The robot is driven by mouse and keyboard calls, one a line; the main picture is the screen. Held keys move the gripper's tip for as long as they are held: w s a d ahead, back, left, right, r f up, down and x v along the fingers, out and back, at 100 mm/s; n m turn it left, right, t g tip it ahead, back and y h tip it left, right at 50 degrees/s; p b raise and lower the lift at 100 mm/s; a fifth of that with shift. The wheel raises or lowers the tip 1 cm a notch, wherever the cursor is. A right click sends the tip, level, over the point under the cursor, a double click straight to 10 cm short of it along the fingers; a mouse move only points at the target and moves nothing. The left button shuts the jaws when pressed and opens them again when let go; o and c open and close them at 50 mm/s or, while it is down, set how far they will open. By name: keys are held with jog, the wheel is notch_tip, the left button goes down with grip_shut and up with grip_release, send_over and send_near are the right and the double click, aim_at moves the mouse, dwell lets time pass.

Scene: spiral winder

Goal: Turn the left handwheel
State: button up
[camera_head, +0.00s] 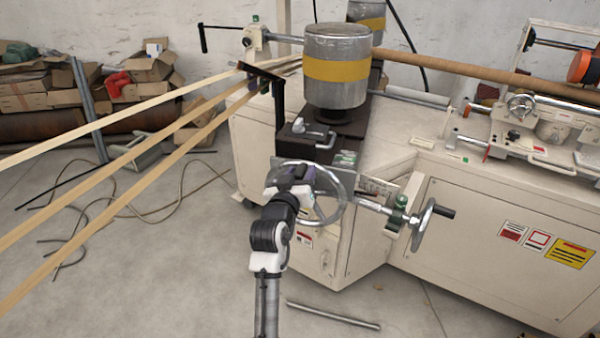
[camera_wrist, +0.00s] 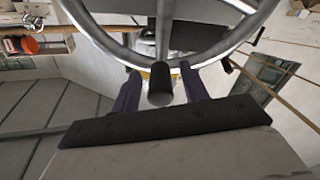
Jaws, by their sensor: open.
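The left handwheel (camera_head: 345,198) is a large grey metal ring on the front of the cream machine, below the grey and yellow cylinder. Its rim and spoke fill the top of the wrist view (camera_wrist: 105,42). A dark round handle (camera_wrist: 160,88) projects from the wheel toward the wrist camera. My gripper (camera_wrist: 160,72) is open, with one dark finger on each side of this handle. I cannot tell whether either finger touches it. In the head view my gripper (camera_head: 294,172) is at the wheel's upper left, and my wrist hides part of the rim.
A smaller handwheel (camera_head: 422,225) with a black handle stands to the right on a shaft. The grey and yellow cylinder (camera_head: 337,68) rises above. Tan strips (camera_head: 130,155) run across the left side. A metal rod (camera_head: 333,315) lies on the floor.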

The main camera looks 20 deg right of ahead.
grip_shut()
jog(key=shift+w+a, duration=0.15)
dwell(0.4)
